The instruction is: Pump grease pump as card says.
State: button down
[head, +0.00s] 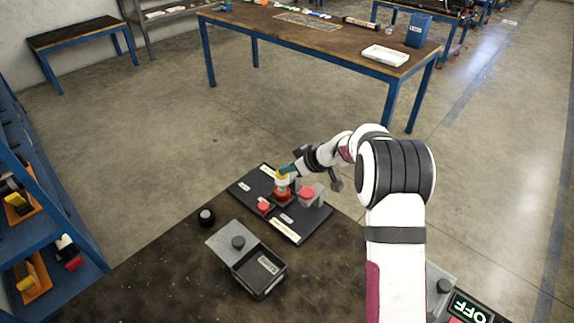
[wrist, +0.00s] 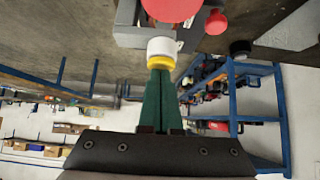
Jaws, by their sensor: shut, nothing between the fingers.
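My gripper (head: 285,171) is shut and points down at a small post with a yellow and white top (head: 281,181) and a red lower part, on a black board (head: 243,188). In the wrist view, my green fingers (wrist: 161,74) are together, with their tips at the yellow ring of the white cap (wrist: 161,47). They look in contact or very close; I cannot tell which. A grey block with a red dome (head: 307,192) stands right of the post, and a small red button (head: 264,206) is at its front left. White labels (head: 284,229) lie on the board; their writing is unreadable.
A grey box (head: 281,277) with a label stands in front of the board, with a grey knobbed plate (head: 218,239) beside it. A black knob (head: 206,216) is at the left. An OFF sign (head: 470,309) is at the lower right. The bench front left is bare.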

jog(key=shift+f, duration=0.15)
notch_tip(320, 180, up, 4)
jog(key=shift+f, duration=0.15)
jog(key=v, duration=1)
jog(key=shift+r, duration=0.35)
jog(key=s+a+r+m+g+h, duration=0.1)
jog(key=s+a+m+g, duration=0.15)
jog(key=s, duration=0.75)
jog(key=s+a+r+m+g, duration=0.15)
jog(key=s+m, duration=0.25)
jog(key=s, duration=0.6)
jog(key=s+d+f+m+g+h, duration=0.1)
jog(key=s+m, duration=0.3)
jog(key=s, duration=0.6)
jog(key=s+d+f+m+g+h, duration=0.1)
jog(key=s+f+m+h, duration=0.1)
jog(key=s, duration=0.8)
jog(key=shift+d+f+m+g+h, duration=0.35)
jog(key=shift+f+m, duration=0.25)
jog(key=shift+m, duration=0.45)
